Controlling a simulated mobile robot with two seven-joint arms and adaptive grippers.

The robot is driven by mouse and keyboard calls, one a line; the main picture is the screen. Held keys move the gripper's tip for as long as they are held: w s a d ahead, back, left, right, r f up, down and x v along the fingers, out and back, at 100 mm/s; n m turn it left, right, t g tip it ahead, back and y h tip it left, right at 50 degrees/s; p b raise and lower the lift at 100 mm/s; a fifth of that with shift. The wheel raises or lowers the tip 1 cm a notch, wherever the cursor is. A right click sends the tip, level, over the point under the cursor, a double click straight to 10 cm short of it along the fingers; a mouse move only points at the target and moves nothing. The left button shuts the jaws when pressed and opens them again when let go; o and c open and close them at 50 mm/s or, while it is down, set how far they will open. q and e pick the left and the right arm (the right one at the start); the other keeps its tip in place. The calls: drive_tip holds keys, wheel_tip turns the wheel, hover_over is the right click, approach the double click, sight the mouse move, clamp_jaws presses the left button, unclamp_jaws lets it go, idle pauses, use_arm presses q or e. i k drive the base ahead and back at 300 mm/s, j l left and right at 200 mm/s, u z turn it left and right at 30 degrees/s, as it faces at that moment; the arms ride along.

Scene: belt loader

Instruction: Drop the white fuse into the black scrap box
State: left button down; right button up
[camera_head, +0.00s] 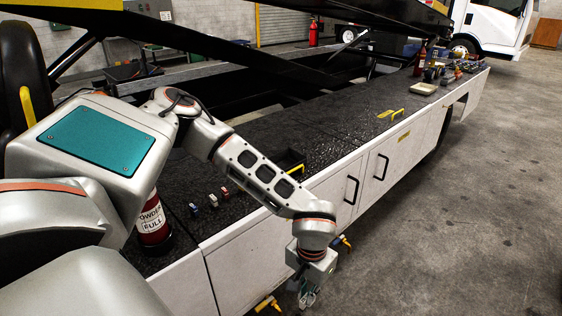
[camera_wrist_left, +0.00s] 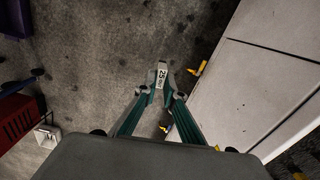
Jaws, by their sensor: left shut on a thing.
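My left gripper (camera_head: 308,297) hangs low beside the white cabinet side of the loader, over the floor. In the left wrist view its teal fingers (camera_wrist_left: 161,92) are shut on a small white fuse (camera_wrist_left: 160,77) with a dark-printed label reading about 25. The fuse is clear of the floor and cabinet. A black open box (camera_head: 291,160), likely the scrap box, sits on the dark deck behind my left forearm, which hides part of it. My right gripper is not in view.
Several small fuse-like pieces (camera_head: 212,200) stand on the deck near a red bottle (camera_head: 152,222). A red crate (camera_wrist_left: 18,120) is on the floor. Open concrete floor lies to the right.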

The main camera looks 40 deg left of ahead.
sight(283, 167)
drive_tip(key=i+l+u, duration=0.15)
drive_tip(key=i+u, duration=0.25)
drive_tip(key=i+l+u, duration=0.25)
drive_tip(key=u, duration=0.15)
drive_tip(key=i+l+u, duration=0.65)
drive_tip(key=l+u, duration=0.2)
drive_tip(key=i+l+u, duration=0.15)
drive_tip(key=l+u, duration=0.25)
